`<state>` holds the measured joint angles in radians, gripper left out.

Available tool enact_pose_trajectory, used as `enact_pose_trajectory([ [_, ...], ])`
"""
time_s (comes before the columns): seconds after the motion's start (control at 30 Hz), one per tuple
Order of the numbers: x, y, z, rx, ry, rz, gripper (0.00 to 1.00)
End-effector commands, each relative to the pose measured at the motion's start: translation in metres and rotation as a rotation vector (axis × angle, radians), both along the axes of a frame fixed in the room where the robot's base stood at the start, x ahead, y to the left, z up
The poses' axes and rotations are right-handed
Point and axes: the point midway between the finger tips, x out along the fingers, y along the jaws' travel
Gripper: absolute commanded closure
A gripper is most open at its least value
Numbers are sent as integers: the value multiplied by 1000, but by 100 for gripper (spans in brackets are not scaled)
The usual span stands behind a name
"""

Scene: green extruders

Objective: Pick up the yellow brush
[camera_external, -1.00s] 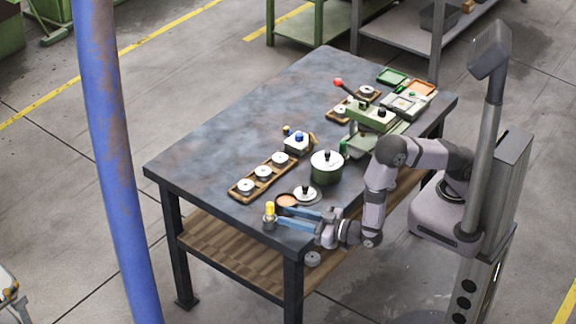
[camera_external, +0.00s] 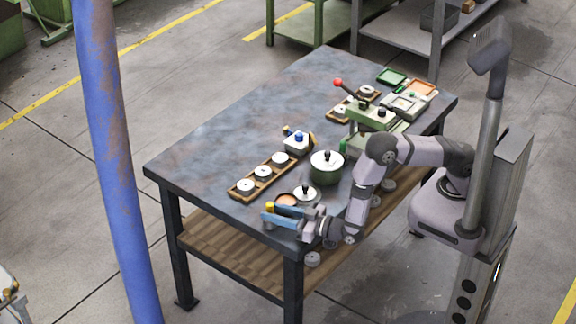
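The yellow brush (camera_external: 270,206) stands near the front corner of the dark table. Only its yellow top shows clearly; my fingers hide its lower part. My gripper (camera_external: 268,214) reaches in from the right, low over the table. Its two blue fingers lie around the brush, one behind and one in front. Whether they touch or squeeze it is too small to tell.
An orange-brown round dish (camera_external: 286,199) and a round lid with a black knob (camera_external: 306,194) sit close behind my gripper. A green pot (camera_external: 327,170) stands farther back. A wooden tray (camera_external: 253,184) holds round metal parts. The table's left rear is clear.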

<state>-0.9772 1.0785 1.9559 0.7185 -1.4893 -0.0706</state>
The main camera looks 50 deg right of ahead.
Motion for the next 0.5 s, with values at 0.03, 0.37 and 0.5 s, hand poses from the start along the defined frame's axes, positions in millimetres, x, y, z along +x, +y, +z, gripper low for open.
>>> enact_pose_trajectory([
  [0.03, 6, 1, 1, 1, -2, -3, 71],
  [0.37, 15, 4, 0, 0, 0, 0, 71],
  [0.5, 15, 4, 0, 0, 0, 0, 90],
])
